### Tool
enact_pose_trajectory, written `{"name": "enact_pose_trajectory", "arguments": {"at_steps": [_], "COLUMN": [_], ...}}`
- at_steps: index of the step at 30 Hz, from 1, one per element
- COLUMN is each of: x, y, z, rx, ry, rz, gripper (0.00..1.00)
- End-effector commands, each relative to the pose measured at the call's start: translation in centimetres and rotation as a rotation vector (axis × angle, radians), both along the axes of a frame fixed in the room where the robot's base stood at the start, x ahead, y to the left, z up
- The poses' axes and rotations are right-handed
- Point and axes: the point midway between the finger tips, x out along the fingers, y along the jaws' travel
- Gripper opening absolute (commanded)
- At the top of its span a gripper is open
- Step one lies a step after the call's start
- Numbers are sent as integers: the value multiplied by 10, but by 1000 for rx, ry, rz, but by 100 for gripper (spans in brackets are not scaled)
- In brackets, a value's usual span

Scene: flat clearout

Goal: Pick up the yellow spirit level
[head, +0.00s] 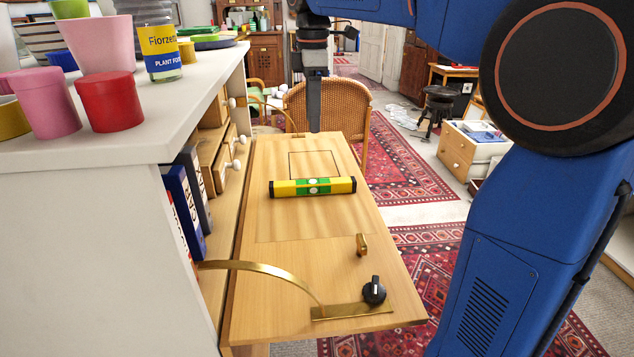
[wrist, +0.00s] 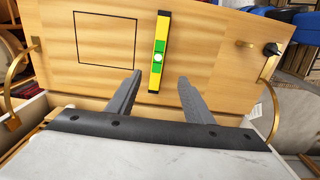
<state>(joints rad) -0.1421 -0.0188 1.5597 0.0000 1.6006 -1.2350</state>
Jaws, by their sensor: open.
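The yellow spirit level (head: 297,187) lies flat on the fold-down wooden desk board (head: 285,285). It has black ends and a green middle with pale vials. In the wrist view the spirit level (wrist: 160,52) lies ahead of my gripper (wrist: 156,82), just beyond the gap between the fingertips. The two fingers are apart with nothing between them. In the head view my gripper (head: 313,105) hangs above the far end of the board, beyond the level and apart from it. Its fingers overlap there.
A black knob (head: 374,290) and a small brass piece (head: 361,244) are on the board's near part. A curved brass stay (head: 275,272) crosses the near left. A thin black square outline (head: 314,163) marks the board beyond the level. Pots and a bottle (head: 160,40) stand on the white top at left.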

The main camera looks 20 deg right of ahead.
Motion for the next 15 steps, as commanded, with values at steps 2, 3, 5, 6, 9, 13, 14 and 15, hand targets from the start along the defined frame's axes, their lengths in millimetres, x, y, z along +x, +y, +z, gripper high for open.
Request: {"name": "enact_pose_trajectory", "arguments": {"at_steps": [2,3,5,6,9,13,14,15], "x": [0,-1,-1,-1,-1,-1,-1,0], "y": [0,0,0,0,0,0,0,0], "z": [-9,-15,-25,-33,-51,-74,-79,-86], "rx": [-1,0,0,0,0,0,0,-1], "ry": [2,3,3,4,3,3,3,2], "rz": [1,1,0,0,-1,-1,-1,-1], "gripper": [47,47,47,47,47,47,47,47]}}
